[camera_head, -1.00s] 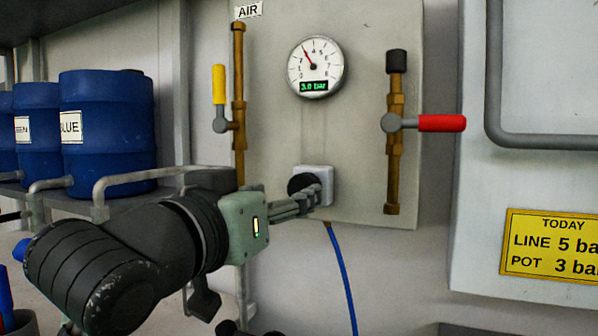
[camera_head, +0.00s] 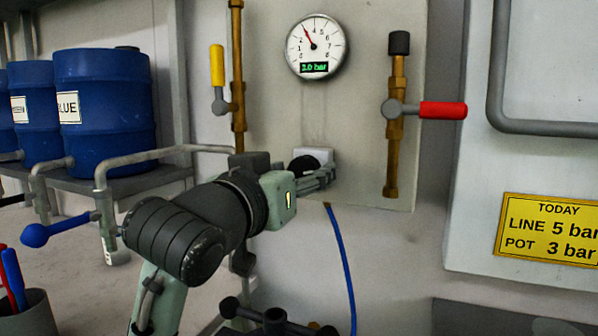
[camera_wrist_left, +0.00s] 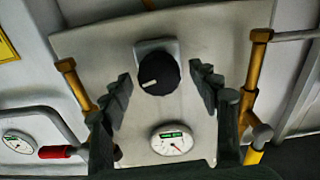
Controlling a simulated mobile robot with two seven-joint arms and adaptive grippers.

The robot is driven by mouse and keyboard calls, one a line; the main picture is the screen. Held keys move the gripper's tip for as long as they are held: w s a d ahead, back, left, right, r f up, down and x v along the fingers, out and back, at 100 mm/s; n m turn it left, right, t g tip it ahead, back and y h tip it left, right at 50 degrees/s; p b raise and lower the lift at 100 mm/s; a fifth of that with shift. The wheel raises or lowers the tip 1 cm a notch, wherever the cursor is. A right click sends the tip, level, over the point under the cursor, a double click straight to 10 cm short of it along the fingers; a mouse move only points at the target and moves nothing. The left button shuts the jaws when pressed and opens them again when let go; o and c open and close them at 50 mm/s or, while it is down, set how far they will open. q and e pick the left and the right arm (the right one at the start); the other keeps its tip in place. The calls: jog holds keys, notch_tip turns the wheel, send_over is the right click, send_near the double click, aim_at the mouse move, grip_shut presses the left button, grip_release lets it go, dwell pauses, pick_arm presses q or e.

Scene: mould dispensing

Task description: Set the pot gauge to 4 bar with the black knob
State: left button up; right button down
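The black knob (camera_head: 303,165) sits on a pale square plate on the wall panel, under the pot gauge. It shows fully in the left wrist view (camera_wrist_left: 158,76), with a white mark on its face. The round white pot gauge (camera_head: 316,46) has a red needle near 3, and its green display seems to read 3.0 bar. It appears upside down in the left wrist view (camera_wrist_left: 171,141). My left gripper (camera_head: 320,178) is in front of the knob. In the wrist view its fingers (camera_wrist_left: 162,74) are spread either side, with gaps to the knob. My right gripper is not in view.
Brass pipes carry a yellow-handled valve (camera_head: 217,75) on the left and a red-handled valve (camera_head: 441,110) on the right. A blue hose (camera_head: 345,265) hangs below the panel. The yellow sign (camera_head: 548,230) reads LINE 5 bar, POT 3 bar. Blue drums (camera_head: 105,105) stand left.

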pick_arm(q)
jog(key=c, duration=1.1)
jog(key=m, duration=0.5)
jog(key=shift+c, duration=0.2)
jog(key=shift+d, duration=0.1)
jog(key=o, duration=1.2)
jog(key=shift+c, duration=0.2)
jog(key=shift+r, duration=0.1)
notch_tip(320, 180, up, 10)
jog(key=shift+f, duration=0.1)
